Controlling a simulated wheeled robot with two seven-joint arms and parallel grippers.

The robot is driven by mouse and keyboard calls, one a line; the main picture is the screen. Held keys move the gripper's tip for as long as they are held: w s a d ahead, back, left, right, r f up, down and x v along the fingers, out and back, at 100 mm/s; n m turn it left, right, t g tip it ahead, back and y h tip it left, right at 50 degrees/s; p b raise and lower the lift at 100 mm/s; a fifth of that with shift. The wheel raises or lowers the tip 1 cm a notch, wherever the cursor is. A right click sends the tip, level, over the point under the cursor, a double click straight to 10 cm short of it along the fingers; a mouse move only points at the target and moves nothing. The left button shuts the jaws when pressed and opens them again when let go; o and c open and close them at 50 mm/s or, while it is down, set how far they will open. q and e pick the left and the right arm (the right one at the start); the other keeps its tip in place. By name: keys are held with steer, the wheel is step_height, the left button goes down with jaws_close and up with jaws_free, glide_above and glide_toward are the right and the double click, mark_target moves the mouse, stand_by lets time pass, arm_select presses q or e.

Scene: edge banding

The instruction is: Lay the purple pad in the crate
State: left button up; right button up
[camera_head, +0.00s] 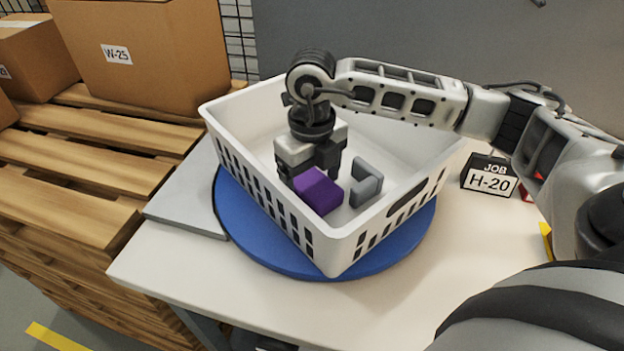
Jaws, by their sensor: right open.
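The purple pad (319,191) is a small block lying inside the white crate (345,258), near its front wall. My right gripper (312,178) points down into the crate, just behind the pad. It is open, and its fingers partly hide behind the pad, so I cannot tell whether they touch it. A grey U-shaped block (366,183) lies in the crate to the right of the pad. My left gripper is not in view.
The crate stands on a blue round base (262,252) on a pale table (160,262). A grey plate (185,200) lies to its left. A JOB H-20 sign (489,178) stands at the right. Cardboard boxes (150,60) sit on wooden pallets (60,190) at the left.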

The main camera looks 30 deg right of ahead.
mark_target(312, 182)
step_height(312, 182, up, 12)
steer(key=shift+f+b, duration=0.2)
steer(key=shift+b, duration=0.2)
steer(key=shift+f, duration=0.15)
